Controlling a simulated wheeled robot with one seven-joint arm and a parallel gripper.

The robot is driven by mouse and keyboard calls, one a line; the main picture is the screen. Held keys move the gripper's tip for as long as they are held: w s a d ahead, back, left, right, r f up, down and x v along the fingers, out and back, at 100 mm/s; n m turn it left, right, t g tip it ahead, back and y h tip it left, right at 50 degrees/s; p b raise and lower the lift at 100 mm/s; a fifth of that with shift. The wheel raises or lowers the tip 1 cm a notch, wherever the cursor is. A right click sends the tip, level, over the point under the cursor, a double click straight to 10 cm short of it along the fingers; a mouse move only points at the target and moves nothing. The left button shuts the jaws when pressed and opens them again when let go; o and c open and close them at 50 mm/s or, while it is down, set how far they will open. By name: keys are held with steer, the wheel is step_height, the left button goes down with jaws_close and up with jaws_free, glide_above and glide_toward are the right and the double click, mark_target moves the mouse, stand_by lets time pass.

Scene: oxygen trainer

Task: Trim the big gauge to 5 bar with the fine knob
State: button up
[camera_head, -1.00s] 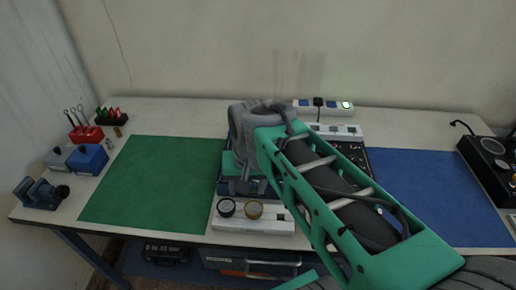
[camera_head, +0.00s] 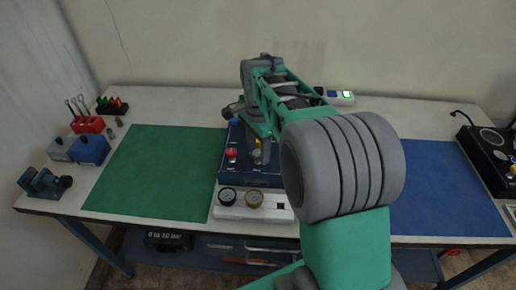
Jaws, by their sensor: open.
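The oxygen trainer's dark blue panel (camera_head: 260,179) stands at the middle of the bench, partly behind my arm. A red knob (camera_head: 231,154) shows on its left side. A yellowish part (camera_head: 257,157) shows close to my gripper. Two round gauges sit on a white strip at the front: a dark-rimmed gauge (camera_head: 228,194) and a brass-rimmed gauge (camera_head: 254,199). Their readings are too small to tell, and I cannot tell which is the big gauge or which knob is the fine one. My gripper (camera_head: 264,148) points down over the panel, open; its fingertips are hard to make out.
A green mat (camera_head: 155,170) lies clear at left, a blue mat (camera_head: 435,185) at right. A power strip (camera_head: 340,97) is at the back. A black device (camera_head: 490,160) stands far right. Tool racks and a blue box (camera_head: 90,150) stand at left.

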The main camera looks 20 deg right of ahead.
steer(key=shift+f, duration=0.1)
jaws_close()
stand_by(0.6)
